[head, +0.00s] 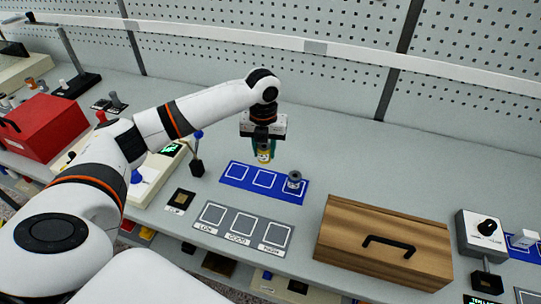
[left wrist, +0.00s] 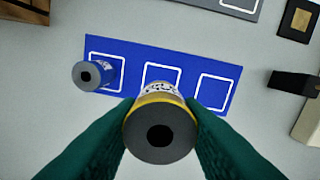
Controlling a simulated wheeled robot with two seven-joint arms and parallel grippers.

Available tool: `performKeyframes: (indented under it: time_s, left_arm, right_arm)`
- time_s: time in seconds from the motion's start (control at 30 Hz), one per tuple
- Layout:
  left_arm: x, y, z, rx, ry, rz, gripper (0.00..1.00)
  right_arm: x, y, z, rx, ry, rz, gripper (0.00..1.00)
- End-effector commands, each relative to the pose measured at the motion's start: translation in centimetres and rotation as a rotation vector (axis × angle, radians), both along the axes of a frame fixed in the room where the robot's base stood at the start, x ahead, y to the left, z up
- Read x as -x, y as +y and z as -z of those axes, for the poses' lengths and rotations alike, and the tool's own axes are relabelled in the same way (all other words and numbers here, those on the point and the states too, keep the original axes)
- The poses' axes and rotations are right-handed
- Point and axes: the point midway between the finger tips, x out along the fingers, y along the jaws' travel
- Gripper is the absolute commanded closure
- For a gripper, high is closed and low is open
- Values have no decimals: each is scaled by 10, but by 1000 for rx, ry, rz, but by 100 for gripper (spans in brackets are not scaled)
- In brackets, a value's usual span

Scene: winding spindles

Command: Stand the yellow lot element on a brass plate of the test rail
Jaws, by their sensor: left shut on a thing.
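My left gripper (head: 263,150) is shut on the yellow lot element (head: 264,156), a short cylinder with a yellow band. It holds the element above the table, near the back edge of the blue mat. In the left wrist view, the yellow element's dark end with a round hole (left wrist: 160,136) faces the camera between the green fingers (left wrist: 160,125). A brass plate (head: 181,199) in a dark square frame lies left of the grey mat, and also shows at the top right of the left wrist view (left wrist: 299,19). I cannot make out the test rail for certain.
The blue mat (head: 236,181) has three white squares; a blue-and-grey element (head: 294,180) stands on its right square. A grey mat (head: 231,238) marked LOW, GOOD, HIGH lies in front. A wooden box (head: 385,243) stands right, a red box (head: 42,128) far left.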

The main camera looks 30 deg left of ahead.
Motion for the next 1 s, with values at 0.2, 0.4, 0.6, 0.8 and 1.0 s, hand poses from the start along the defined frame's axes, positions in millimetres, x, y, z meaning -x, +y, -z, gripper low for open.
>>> performKeyframes:
  time_s: [0.2,0.4,0.6,0.8,1.0]
  left_arm:
    - [0,0,-15,0,1,-1,90]
    - [5,-7,-16,0,2,-97,90]
    - [19,-29,-18,-1,4,-420,90]
    - [39,-53,-20,-2,5,-819,90]
    - [60,-75,-23,-5,5,-1218,90]
  right_arm:
    - [0,0,3,0,0,0,45]
    - [0,0,3,0,1,0,45]
    - [0,0,3,0,1,0,45]
    - [0,0,3,0,1,0,45]
    - [0,0,3,0,1,0,45]
